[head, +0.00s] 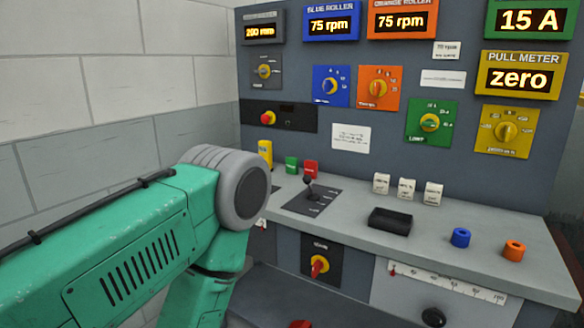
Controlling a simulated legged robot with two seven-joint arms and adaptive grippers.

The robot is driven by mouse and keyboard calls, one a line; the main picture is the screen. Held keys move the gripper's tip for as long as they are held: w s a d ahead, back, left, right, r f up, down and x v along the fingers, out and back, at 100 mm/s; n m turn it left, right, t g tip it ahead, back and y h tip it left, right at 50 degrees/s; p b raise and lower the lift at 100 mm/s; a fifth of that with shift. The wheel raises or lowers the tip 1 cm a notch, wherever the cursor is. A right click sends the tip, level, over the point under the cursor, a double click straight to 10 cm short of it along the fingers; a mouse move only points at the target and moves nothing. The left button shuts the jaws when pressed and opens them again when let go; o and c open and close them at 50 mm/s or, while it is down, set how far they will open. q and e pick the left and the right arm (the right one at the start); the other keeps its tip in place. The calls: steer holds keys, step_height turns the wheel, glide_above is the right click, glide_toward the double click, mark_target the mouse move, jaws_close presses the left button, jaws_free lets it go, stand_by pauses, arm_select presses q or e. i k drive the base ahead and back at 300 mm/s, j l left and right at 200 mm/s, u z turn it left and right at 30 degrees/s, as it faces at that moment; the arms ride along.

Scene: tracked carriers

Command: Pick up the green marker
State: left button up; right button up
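A small green block (291,165), which seems to be the green marker, stands upright on the grey console shelf (345,222) near its back edge. It is between a taller yellow block (265,152) on its left and a red block (310,169) on its right. My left arm comes in from the left, and its large grey joint is in front of the shelf's left end, to the left of and nearer than the green block. Neither of my grippers is in view.
A joystick (309,188) stands in front of the red block. Further right are white labelled blocks (406,189), a black tray (390,219), a blue ring (461,238) and an orange ring (514,250). The upright panel with dials rises behind the shelf.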

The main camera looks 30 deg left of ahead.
mark_target(291, 163)
steer(key=i+j+z, duration=0.1)
steer(key=j, duration=0.25)
steer(key=i+j+z, duration=0.1)
steer(key=i+j, duration=0.15)
steer(key=i+j+z, duration=0.1)
steer(key=j, duration=0.4)
steer(key=i+j+z, duration=0.1)
steer(key=j, duration=0.3)
steer(key=i+j+z, duration=0.1)
steer(key=j, duration=0.3)
steer(key=i, duration=0.1)
